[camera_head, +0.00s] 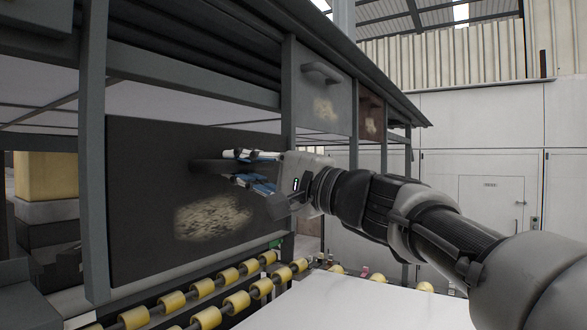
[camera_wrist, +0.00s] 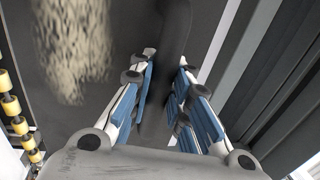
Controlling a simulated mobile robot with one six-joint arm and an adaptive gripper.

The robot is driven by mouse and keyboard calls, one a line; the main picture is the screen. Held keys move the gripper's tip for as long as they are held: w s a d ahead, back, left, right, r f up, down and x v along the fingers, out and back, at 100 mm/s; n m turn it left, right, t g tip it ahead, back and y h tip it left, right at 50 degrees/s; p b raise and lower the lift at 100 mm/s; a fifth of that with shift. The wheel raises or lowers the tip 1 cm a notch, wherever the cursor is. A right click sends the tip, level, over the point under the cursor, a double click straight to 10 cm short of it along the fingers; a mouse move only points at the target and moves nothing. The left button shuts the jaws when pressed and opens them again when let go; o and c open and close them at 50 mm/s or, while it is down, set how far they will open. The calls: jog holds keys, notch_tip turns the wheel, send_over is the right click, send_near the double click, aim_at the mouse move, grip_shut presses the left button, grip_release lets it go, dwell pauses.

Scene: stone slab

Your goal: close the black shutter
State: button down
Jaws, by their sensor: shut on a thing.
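The black shutter (camera_head: 150,160) is a dark panel with a pale speckled patch, hanging between two grey posts in the head view. Its lower edge is just above the rollers. Its dark handle (camera_head: 207,166) sticks out near the upper right part of the panel. My gripper (camera_head: 236,168) reaches in from the right, with its blue-padded fingers shut on the handle. In the wrist view, the handle (camera_wrist: 172,42) runs between the two fingers, and the shutter's speckled face (camera_wrist: 75,45) is at the left. Part of the handle is hidden by the fingers.
A grey shutter (camera_head: 322,90) with a handle and a brown shutter (camera_head: 370,116) are farther right and higher. Yellow rollers (camera_head: 237,301) run below the black shutter, beside a white surface (camera_head: 345,303). A grey post (camera_head: 92,150) stands left of the panel.

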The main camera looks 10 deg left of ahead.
jog(key=shift+w+f, duration=0.15)
jog(key=shift+f, duration=0.3)
jog(key=c, duration=1.9)
grip_release()
jog(key=o, duration=0.4)
jog(key=shift+r, duration=0.15)
jog(key=shift+s+d, duration=0.1)
jog(key=shift+s, duration=0.1)
jog(key=v, duration=1.2)
jog(key=shift+r, duration=0.1)
